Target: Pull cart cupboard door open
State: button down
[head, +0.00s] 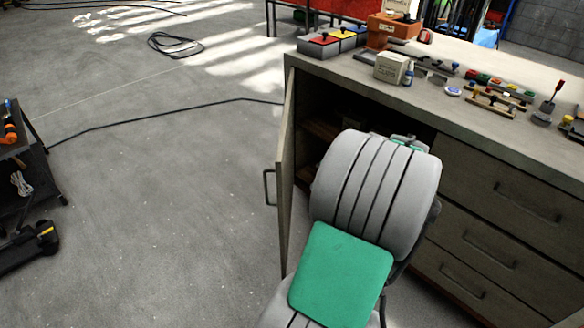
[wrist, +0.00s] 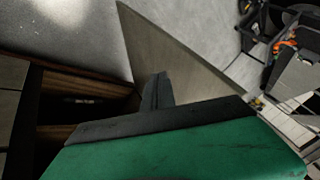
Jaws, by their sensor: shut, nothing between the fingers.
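The cart cupboard door (head: 287,170) stands swung well out from the cart, seen nearly edge-on in the head view. Its bar handle (head: 268,187) is on the left, outer face. In the wrist view the door panel (wrist: 185,62) slants across the upper middle. My gripper (wrist: 157,90) is shut and empty, on the inner side of the door, between the panel and the cupboard opening. Whether the fingers touch the panel I cannot tell. In the head view my arm hides the gripper and part of the opening. The dark cupboard interior (wrist: 85,102) shows a shelf.
The cart top (head: 440,105) carries a small box (head: 391,67), coloured bins (head: 320,42) and several tools. Closed drawers (head: 500,200) are right of the opening. A cable (head: 160,117) crosses the floor. The floor left of the door is mostly clear up to a dark stand (head: 25,160).

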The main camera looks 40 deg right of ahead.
jog(key=w+a+f+b, duration=0.1)
jog(key=w+a+f, duration=0.1)
jog(key=w+f, duration=0.5)
jog(key=shift+w+a+f+b, duration=0.3)
jog(key=shift+w, duration=0.4)
